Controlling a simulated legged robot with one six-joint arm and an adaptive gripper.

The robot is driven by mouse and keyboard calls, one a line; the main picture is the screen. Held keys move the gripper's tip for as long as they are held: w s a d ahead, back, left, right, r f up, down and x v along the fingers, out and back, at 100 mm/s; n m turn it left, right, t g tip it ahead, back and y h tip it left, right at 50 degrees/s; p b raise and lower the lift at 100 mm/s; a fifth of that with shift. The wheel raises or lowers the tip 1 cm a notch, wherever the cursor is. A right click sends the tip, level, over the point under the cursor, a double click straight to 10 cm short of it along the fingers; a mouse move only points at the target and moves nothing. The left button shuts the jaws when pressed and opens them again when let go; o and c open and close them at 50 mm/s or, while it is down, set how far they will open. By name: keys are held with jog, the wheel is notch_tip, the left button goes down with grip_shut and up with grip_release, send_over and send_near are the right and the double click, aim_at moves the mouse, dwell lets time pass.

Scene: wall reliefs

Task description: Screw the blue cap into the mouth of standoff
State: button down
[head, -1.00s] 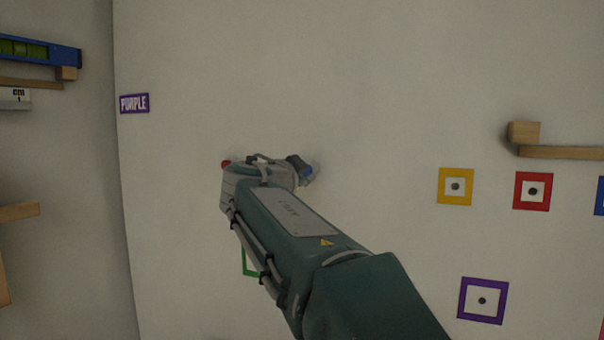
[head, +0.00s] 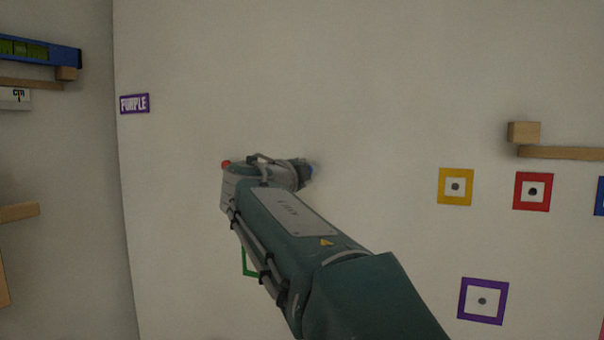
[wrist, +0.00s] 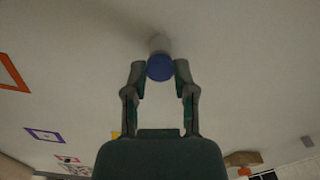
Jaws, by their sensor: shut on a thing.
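The blue cap (wrist: 160,68) sits between the fingertips of my gripper (wrist: 160,75) in the wrist view, and the fingers are shut on it. The pale standoff (wrist: 158,43) shows just beyond the cap, sticking out from the wall. The cap is in line with the standoff and seems to be at its mouth; how deep it sits cannot be told. In the head view my gripper (head: 304,173) is close to the wall, and only a bit of the blue cap (head: 314,169) shows past the fingers. The standoff is mostly hidden there.
A purple label (head: 134,103) is on the wall at left. Yellow (head: 455,187), red (head: 532,191) and purple (head: 482,301) square frames are at right, below a wooden ledge (head: 560,153). A spirit level (head: 38,49) rests on the left wall.

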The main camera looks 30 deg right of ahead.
jog(key=m, duration=0.4)
jog(key=c, duration=0.7)
grip_release()
jog(key=shift+w, duration=0.1)
jog(key=shift+a, duration=0.1)
jog(key=n, duration=2.2)
jog(key=shift+s+d+f+n, duration=0.1)
jog(key=shift+s+d+n, duration=0.1)
jog(key=shift+n, duration=0.1)
